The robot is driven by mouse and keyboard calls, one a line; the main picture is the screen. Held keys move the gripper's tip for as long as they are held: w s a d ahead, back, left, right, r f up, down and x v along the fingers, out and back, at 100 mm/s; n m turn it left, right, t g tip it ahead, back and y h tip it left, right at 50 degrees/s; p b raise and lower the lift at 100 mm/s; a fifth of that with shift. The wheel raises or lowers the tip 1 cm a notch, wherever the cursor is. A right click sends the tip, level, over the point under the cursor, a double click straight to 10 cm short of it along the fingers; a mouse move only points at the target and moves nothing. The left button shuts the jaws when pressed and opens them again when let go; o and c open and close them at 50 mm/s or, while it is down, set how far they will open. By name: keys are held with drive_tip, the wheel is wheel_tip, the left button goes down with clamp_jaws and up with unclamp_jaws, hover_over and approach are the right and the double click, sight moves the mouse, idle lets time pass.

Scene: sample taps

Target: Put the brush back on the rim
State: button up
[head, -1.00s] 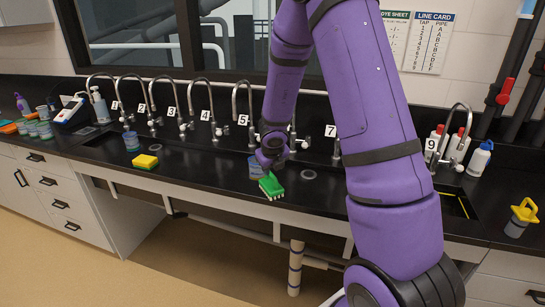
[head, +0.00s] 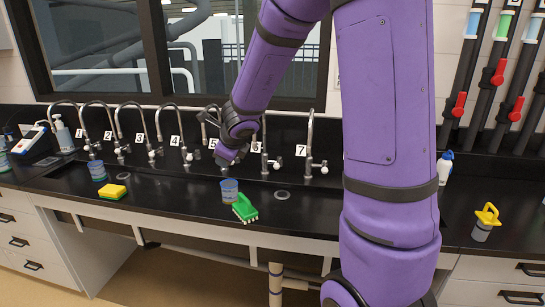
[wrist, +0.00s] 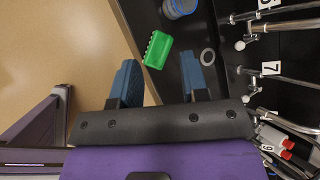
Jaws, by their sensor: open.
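The green brush (head: 245,208) with pale bristles lies on the black counter (head: 330,212) at its front edge, just right of a blue cup (head: 229,190). In the wrist view the brush (wrist: 157,50) sits along the counter's edge beside the tan floor, ahead of my fingers. My gripper (head: 226,158) is above and behind the cup, in front of tap 5. Its two blue fingers are apart and empty in the wrist view (wrist: 160,82). The brush is clear of both fingers. I cannot tell whether the brush overhangs the edge.
Numbered taps (head: 310,155) line the back of the counter. A yellow sponge (head: 112,191) and another blue cup (head: 97,170) are at left. A yellow-topped item (head: 485,222) stands at right. A round drain (head: 282,195) lies right of the brush; the counter around it is clear.

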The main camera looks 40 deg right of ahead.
drive_tip(key=s+a+r+n+y, duration=0.4)
drive_tip(key=s+a+r+n, duration=0.7)
drive_tip(key=n, duration=0.4)
drive_tip(key=s+d+r+n+g+h, duration=0.1)
drive_tip(key=s+n, duration=0.6)
drive_tip(key=s, duration=0.2)
drive_tip(key=s+d+r+n+g+h, duration=0.1)
drive_tip(key=s+d+r+n, duration=0.1)
drive_tip(key=s+n, duration=0.5)
drive_tip(key=s, duration=0.3)
drive_tip(key=shift+s+n+g+h, duration=0.3)
drive_tip(key=shift+h, duration=0.1)
drive_tip(key=shift+d, duration=0.15)
